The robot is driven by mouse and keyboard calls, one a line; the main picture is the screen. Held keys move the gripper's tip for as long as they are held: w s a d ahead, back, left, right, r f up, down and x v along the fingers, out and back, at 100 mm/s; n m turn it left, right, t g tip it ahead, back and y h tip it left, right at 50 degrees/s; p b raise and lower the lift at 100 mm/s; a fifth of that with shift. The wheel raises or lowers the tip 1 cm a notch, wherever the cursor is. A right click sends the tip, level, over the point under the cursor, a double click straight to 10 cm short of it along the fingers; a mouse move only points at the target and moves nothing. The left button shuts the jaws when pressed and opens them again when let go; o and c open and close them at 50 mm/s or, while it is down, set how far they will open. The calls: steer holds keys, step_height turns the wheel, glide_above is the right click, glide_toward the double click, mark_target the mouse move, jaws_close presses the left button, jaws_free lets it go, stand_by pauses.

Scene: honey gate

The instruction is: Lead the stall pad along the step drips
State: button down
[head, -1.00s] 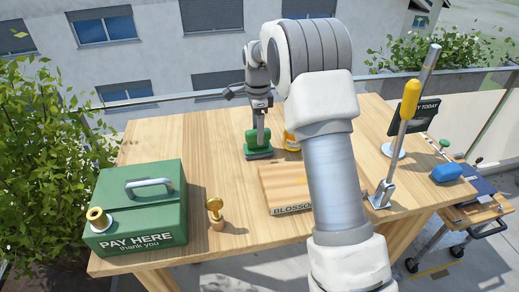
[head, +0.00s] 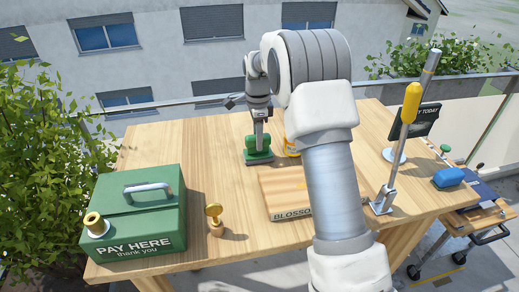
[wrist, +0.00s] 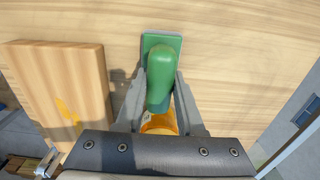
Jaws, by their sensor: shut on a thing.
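The stall pad has a green grip (head: 257,144) on a flat grey-green base, and it stands on the table behind the wooden step. My gripper (wrist: 160,95) is shut on the grip, one finger on each side; it also shows from behind in the head view (head: 259,135). The wooden step (head: 283,186), lettered "BLOSSO…", is partly hidden by my arm. In the wrist view the step (wrist: 60,75) lies left of the pad, apart from it. Yellow drips (wrist: 67,112) mark its top. The pad's underside is hidden.
An orange-yellow thing (wrist: 160,124), perhaps a honey jar, is close to the pad, mostly hidden. A green cash box (head: 135,215) and brass stamp-like piece (head: 214,216) stand front left. A yellow-gripped lever (head: 410,105) and blue object (head: 448,177) are right. The table's back left is clear.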

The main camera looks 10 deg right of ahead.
steer(key=shift+r+p, duration=1.85)
steer(key=shift+r, duration=1.65)
step_height(320, 180, up, 5)
steer(key=shift+r, duration=0.1)
